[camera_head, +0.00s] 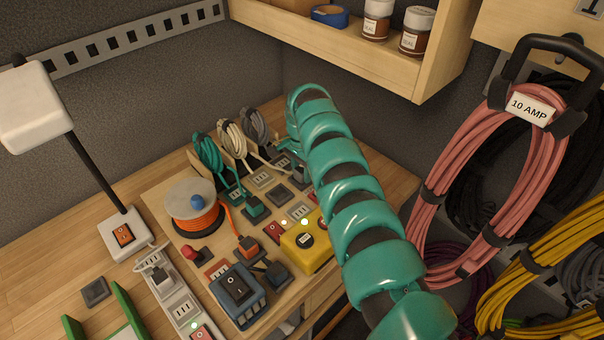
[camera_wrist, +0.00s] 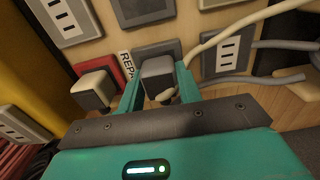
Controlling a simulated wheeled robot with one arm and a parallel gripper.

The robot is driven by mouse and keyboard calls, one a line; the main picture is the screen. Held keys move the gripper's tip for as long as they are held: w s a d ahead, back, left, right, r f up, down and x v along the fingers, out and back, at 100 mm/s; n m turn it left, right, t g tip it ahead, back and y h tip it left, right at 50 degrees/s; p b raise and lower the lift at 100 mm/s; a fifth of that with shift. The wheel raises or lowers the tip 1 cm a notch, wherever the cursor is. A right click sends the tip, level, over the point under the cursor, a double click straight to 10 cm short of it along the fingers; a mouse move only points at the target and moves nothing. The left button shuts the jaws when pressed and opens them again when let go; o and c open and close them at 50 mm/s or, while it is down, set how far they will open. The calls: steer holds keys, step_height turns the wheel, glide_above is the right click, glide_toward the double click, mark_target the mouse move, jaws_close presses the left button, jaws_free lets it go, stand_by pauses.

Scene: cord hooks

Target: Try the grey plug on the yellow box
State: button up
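The yellow box (camera_head: 304,256) sits on the wooden board beside my arm in the head view, with a small lit light and a dark label on top. Its yellow side (camera_wrist: 25,80) fills the left edge of the wrist view. A dark grey plug (camera_wrist: 158,75) stands at a dark plate by a label reading "REPA…". My gripper (camera_wrist: 160,85) has its teal fingers on either side of this plug. Whether they press on it cannot be told.
A whitish plug (camera_wrist: 95,92) stands at a red plate beside the left finger. Cream and grey cords cross at the right. The board holds an orange cord reel (camera_head: 193,207) and a blue switch box (camera_head: 238,293). A wooden shelf (camera_head: 345,45) and pink cord coil (camera_head: 465,160) flank my arm.

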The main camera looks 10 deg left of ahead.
mark_target(302, 168)
jaws_close()
steer(key=shift+r, duration=0.15)
steer(key=shift+r+p, duration=1.05)
steer(key=shift+r, duration=0.4)
steer(key=shift+r+p, duration=0.35)
steer(key=shift+r, duration=1.05)
